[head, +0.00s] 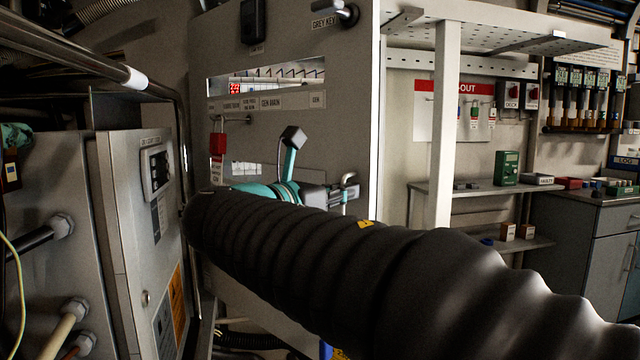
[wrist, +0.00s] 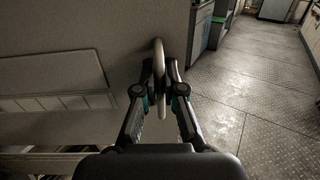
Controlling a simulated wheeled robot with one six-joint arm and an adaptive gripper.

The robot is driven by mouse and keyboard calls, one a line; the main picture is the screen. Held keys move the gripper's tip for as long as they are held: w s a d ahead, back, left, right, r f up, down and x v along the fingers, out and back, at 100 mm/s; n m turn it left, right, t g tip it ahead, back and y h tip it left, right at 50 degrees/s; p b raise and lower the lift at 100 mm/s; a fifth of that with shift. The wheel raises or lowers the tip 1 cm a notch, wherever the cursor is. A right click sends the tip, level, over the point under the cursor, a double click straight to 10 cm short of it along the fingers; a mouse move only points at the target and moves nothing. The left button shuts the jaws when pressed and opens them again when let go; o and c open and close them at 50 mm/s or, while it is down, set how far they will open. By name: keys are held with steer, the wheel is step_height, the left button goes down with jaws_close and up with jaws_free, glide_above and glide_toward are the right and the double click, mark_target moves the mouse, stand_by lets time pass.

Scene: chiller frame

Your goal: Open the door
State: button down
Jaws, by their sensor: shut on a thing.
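The door appears to be the large grey panel (head: 350,110) in the middle of the head view, with a slot window and labels. Its flat face also fills the upper left of the wrist view (wrist: 80,25). A curved metal handle (wrist: 159,52) stands out from it near its right edge; part of the handle (head: 349,180) shows in the head view. My gripper (wrist: 160,88) is shut on the handle, one finger on each side. In the head view my gripper (head: 325,196) is partly hidden behind my black-sleeved arm. I cannot tell whether the door is ajar.
A grey cabinet (head: 118,230) with pipe fittings stands close on the left. A red padlock (head: 217,143) hangs on the panel. A pale post (head: 443,130) and shelves (head: 480,190) stand to the right. Open metal floor (wrist: 250,100) lies right of the handle.

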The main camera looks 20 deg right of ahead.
steer(key=shift+s+a, duration=0.1)
steer(key=shift+a, duration=0.1)
steer(key=c, duration=1.3)
jaws_free()
steer(key=shift+o, duration=0.2)
steer(key=shift+a, duration=0.1)
steer(key=v, duration=1.2)
